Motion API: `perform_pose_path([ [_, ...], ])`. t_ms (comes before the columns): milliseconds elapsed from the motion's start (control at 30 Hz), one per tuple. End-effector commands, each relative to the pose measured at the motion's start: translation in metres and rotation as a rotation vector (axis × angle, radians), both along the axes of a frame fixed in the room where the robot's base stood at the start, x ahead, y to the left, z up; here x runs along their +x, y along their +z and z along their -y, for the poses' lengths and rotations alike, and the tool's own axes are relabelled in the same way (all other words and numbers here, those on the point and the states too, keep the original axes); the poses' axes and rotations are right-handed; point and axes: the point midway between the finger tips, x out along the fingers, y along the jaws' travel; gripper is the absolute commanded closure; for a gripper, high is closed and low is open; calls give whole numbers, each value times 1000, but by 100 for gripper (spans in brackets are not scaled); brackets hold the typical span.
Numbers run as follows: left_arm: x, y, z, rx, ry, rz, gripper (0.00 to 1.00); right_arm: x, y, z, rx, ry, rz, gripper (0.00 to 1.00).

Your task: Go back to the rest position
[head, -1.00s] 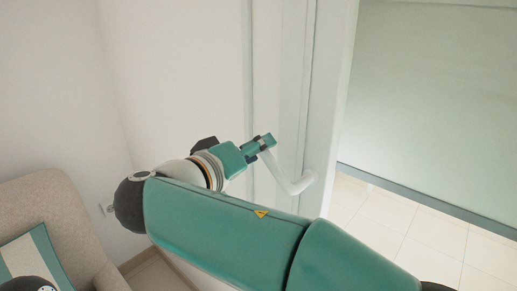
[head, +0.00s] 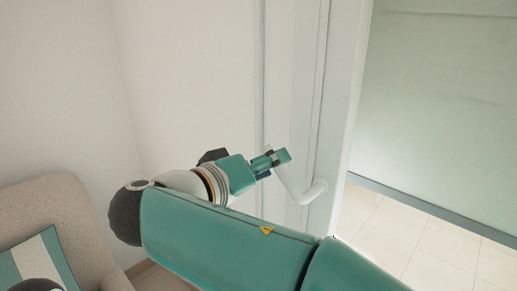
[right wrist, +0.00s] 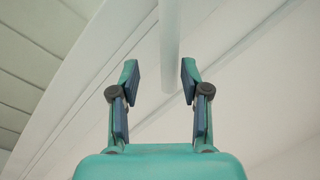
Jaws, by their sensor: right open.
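My right gripper (head: 278,160) is at the white door handle (head: 299,187) in the head view. In the right wrist view the gripper (right wrist: 160,78) is open. The end of the pale handle bar (right wrist: 170,45) shows between and beyond its two fingertips, with gaps visible on both sides. The fingers are not closed on it. In the head view the gripper covers part of the handle. My left gripper does not show.
A white door frame (head: 343,110) stands just right of the handle, with an opening onto tiled floor (head: 405,235) and a pale green panel (head: 440,100). A beige armchair (head: 55,200) with a striped cushion (head: 48,258) is at lower left.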

Motion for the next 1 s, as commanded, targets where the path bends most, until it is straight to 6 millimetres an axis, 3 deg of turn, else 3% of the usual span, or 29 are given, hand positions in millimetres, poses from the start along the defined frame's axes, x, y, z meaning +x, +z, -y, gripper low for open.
perform_pose_path([
  [33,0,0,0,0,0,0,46,-16,4,-42,-20,85,16,54],
  [533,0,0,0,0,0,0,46,33,-5,0,-17,81,16,54],
  [1000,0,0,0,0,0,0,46,40,-5,8,-14,79,18,54],
])
